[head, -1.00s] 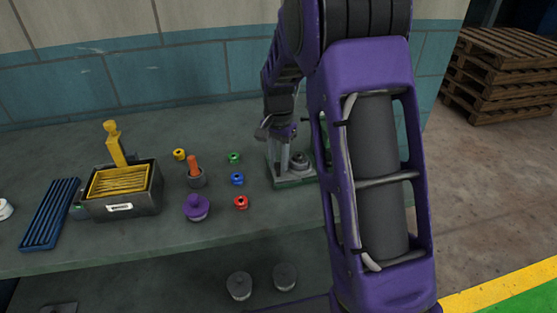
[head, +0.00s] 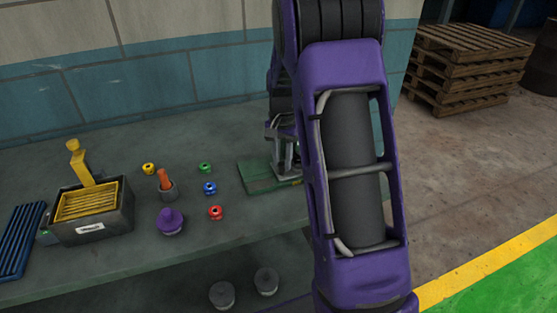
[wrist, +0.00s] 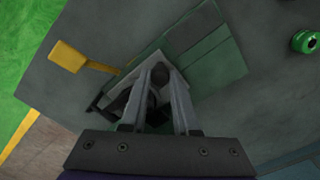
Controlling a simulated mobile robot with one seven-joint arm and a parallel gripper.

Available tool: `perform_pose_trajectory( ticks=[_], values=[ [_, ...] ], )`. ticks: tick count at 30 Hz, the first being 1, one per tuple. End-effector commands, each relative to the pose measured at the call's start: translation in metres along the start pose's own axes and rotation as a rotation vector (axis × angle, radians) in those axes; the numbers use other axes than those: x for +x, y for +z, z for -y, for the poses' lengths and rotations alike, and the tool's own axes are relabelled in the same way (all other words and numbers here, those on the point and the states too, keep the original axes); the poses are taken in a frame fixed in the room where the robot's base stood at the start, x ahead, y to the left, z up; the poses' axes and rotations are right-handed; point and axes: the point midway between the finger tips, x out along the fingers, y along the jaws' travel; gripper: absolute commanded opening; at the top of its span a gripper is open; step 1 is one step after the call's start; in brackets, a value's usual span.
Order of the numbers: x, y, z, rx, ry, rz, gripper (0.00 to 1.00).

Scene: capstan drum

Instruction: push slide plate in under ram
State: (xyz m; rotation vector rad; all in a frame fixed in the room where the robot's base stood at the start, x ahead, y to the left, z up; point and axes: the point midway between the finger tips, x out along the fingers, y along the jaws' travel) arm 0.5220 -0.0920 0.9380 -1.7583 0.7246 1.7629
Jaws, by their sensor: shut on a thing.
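The green base (head: 258,178) of the press sits at the right part of the bench in the head view. A light grey plate edge (wrist: 143,66) shows beside the fingers. I cannot tell where the slide plate ends or how far under the ram it lies. The ram is not clear, and my arm hides the right side of the press in the head view.
A yellow-ended lever (wrist: 68,56) sticks out beside the press. Red (head: 215,213), blue (head: 209,188) and green (head: 205,167) small knobs stand left of it. A purple knob (head: 170,222) and a dark bin (head: 95,222) stand further left.

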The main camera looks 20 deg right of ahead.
Motion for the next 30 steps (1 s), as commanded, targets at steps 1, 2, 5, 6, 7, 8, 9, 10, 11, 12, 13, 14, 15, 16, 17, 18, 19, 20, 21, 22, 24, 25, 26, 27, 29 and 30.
perform_pose_trajectory(
  ticks=[1, 2, 5, 6, 7, 8, 9, 10, 11, 12, 13, 14, 15, 16, 17, 18, 19, 20, 21, 22, 24, 25, 26, 27, 29, 30],
  values=[
    [-0.001, -0.005, -0.004, 0.005, 0.003, -0.01, 0.32],
    [-0.001, -0.005, -0.004, 0.005, 0.003, -0.01, 0.38],
    [-0.001, -0.004, -0.004, 0.004, 0.003, -0.008, 0.56],
    [-0.001, -0.004, -0.003, 0.004, 0.003, -0.008, 0.59],
    [-0.001, -0.004, -0.003, 0.004, 0.003, -0.007, 0.59],
    [-0.001, -0.003, -0.003, 0.004, 0.003, -0.007, 0.59],
    [-0.001, -0.003, -0.003, 0.003, 0.003, -0.006, 0.59],
    [-0.001, -0.003, -0.003, 0.003, 0.003, -0.006, 0.59],
    [-0.001, -0.003, -0.003, 0.003, 0.003, -0.006, 0.59],
    [-0.001, -0.003, -0.002, 0.003, 0.003, -0.006, 0.59],
    [-0.001, -0.003, -0.002, 0.003, 0.002, -0.005, 0.59],
    [-0.001, -0.003, -0.002, 0.003, 0.002, -0.005, 0.59],
    [-0.003, -0.003, -0.002, 0.003, 0.002, -0.006, 0.59],
    [-0.005, -0.003, -0.002, 0.003, 0.001, -0.006, 0.59],
    [-0.007, -0.003, -0.002, 0.002, 0.001, -0.007, 0.59],
    [-0.012, -0.003, -0.002, 0.002, 0.001, -0.007, 0.59],
    [-0.017, -0.003, -0.002, 0.002, 0.001, -0.007, 0.59],
    [-0.022, -0.003, -0.001, 0.002, 0.0, -0.008, 0.59],
    [-0.03, -0.003, -0.001, 0.002, 0.0, -0.009, 0.59],
    [-0.036, -0.002, -0.002, 0.002, 0.0, -0.008, 0.59],
    [-0.054, -0.003, -0.001, 0.002, -0.001, -0.01, 0.59],
    [-0.061, -0.003, -0.001, 0.002, -0.001, -0.01, 0.59],
    [-0.069, -0.003, -0.001, 0.001, 0.0, -0.009, 0.59],
    [-0.079, -0.003, -0.001, 0.001, -0.001, -0.01, 0.59],
    [-0.094, -0.002, -0.002, 0.002, 0.0, -0.009, 0.59],
    [-0.104, -0.003, -0.002, 0.002, 0.0, -0.01, 0.59]
  ],
)
